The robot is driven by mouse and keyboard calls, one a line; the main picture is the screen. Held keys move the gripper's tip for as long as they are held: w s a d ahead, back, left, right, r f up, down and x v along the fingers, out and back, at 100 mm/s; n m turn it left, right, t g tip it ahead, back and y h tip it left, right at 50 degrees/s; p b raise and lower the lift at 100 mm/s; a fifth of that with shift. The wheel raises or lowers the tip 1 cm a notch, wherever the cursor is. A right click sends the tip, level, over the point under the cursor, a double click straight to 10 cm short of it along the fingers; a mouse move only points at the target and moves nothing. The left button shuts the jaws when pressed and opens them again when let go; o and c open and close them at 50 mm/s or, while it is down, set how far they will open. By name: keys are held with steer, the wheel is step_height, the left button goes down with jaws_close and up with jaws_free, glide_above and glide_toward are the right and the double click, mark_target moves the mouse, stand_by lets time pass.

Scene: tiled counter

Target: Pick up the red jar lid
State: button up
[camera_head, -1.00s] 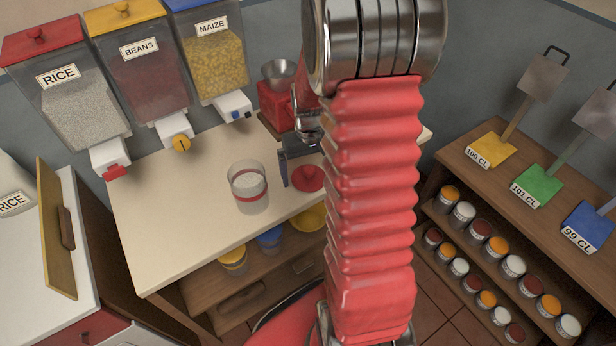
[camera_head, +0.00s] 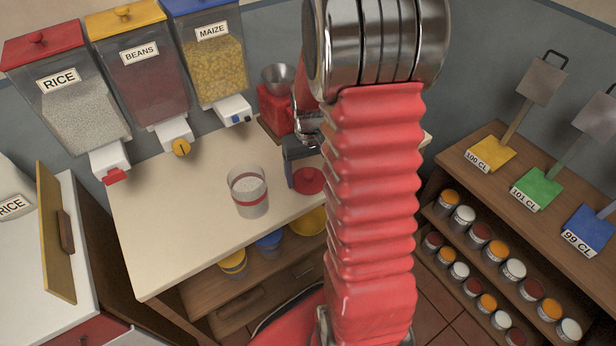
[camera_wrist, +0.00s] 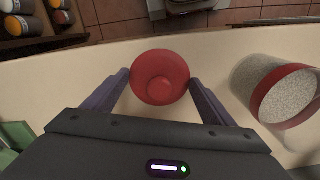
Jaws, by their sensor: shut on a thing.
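The red jar lid (camera_head: 309,181) is a round disc with a raised knob, near the front right edge of the counter. In the wrist view the lid (camera_wrist: 160,77) sits between the two fingertips, which touch its left and right sides. My gripper (camera_wrist: 160,78) is shut on the lid. In the head view my gripper (camera_head: 307,178) is partly hidden by my red arm, and only one dark finger shows clearly. I cannot tell whether the lid is clear of the counter.
A clear jar of white grains with a red band (camera_head: 248,192) stands left of the lid. Dispensers (camera_head: 151,72) line the wall. The counter's left part (camera_head: 160,220) is free.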

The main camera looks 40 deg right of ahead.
mark_target(309, 173)
step_height(309, 173, up, 9)
steer(key=shift+f, duration=0.1)
steer(key=shift+r, duration=0.25)
stand_by(0.6)
